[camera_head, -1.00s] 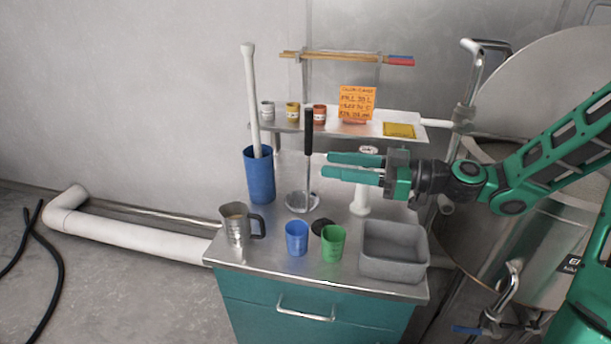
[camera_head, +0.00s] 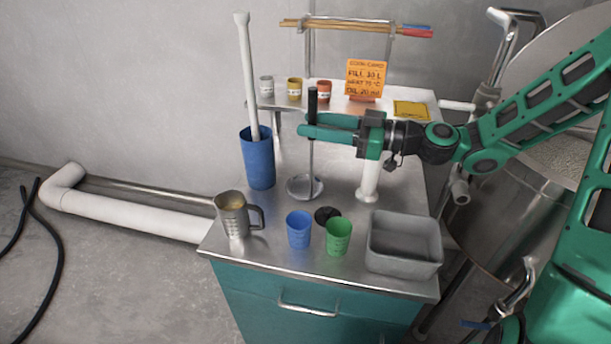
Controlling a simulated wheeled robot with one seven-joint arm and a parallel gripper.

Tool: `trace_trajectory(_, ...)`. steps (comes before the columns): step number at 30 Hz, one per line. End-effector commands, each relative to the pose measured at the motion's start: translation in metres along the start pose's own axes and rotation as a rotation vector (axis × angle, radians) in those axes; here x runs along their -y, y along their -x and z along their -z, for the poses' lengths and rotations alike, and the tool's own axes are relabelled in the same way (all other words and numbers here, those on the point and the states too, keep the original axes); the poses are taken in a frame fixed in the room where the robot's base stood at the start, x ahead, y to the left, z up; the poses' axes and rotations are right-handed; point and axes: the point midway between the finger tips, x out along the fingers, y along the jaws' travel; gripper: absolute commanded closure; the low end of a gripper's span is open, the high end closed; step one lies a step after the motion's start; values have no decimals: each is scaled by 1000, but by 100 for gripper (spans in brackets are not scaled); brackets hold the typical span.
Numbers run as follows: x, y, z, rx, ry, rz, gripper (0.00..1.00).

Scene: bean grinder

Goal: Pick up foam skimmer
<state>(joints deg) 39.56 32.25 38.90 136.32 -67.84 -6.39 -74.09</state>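The foam skimmer stands upright on the metal cabinet top, with a black handle (camera_head: 312,100) and a thin rod. Its round metal disc (camera_head: 304,187) is at the bottom and appears to rest on the top. My gripper (camera_head: 304,126) comes in from the right, level, at the lower part of the black handle. Its two green fingers lie on either side of the skimmer's shaft. The near finger hides part of the shaft, so I cannot tell whether the fingers press on it.
A blue holder (camera_head: 258,165) with a long white stick (camera_head: 247,70) stands to the left. In front are a metal jug (camera_head: 232,216), blue cup (camera_head: 298,230), green cup (camera_head: 338,236) and grey bin (camera_head: 404,245). A shelf behind carries small jars and an orange card (camera_head: 366,78).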

Motion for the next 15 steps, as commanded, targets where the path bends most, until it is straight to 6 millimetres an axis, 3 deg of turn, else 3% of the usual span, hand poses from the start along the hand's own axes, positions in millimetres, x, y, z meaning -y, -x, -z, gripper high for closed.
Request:
trace_trajectory(12, -3, -47, -2, -1, 0, 2, 62)
trace_trajectory(15, -3, -51, -3, 0, 0, 1, 62)
